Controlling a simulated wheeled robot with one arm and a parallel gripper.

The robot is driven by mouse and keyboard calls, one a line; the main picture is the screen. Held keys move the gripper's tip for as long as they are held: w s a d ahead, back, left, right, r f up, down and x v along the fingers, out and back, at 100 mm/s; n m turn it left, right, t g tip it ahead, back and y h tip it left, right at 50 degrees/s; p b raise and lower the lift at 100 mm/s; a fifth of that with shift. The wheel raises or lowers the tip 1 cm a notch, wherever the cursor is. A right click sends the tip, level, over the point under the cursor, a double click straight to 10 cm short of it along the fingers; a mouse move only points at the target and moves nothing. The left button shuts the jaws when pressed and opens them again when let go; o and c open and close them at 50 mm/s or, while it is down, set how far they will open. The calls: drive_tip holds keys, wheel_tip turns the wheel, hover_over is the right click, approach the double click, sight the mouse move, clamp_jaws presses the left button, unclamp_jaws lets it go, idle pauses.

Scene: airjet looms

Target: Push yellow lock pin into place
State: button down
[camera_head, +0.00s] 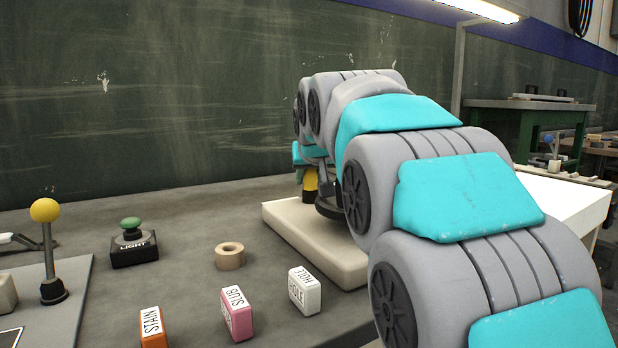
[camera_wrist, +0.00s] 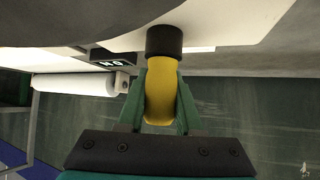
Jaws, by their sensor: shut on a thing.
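The yellow lock pin (camera_wrist: 161,95) is between the green fingers of my gripper (camera_wrist: 160,92) in the wrist view, and the fingers are shut on it. A black collar (camera_wrist: 164,41) is at the pin's far end, against a pale surface. In the head view the yellow pin (camera_head: 310,179) shows as a small piece with a dark lower end, at the pale block (camera_head: 322,248) on the table. My arm hides most of my gripper there. I cannot tell how deep the pin sits.
A dark green wall (camera_head: 180,100) stands behind. A white roll (camera_wrist: 75,84) shows in the wrist view.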

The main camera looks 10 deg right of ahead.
drive_tip(key=shift+f, duration=0.1)
idle(0.4)
drive_tip(key=shift+r+p, duration=0.3)
drive_tip(key=shift+r, duration=0.45)
drive_tip(key=shift+f+b, duration=0.45)
drive_tip(key=shift+f, duration=0.4)
idle(1.5)
unclamp_jaws()
drive_tip(key=shift+f, duration=0.2)
drive_tip(key=shift+r, duration=0.1)
idle(0.4)
drive_tip(key=shift+r+p, duration=2.2)
drive_tip(key=shift+r, duration=2)
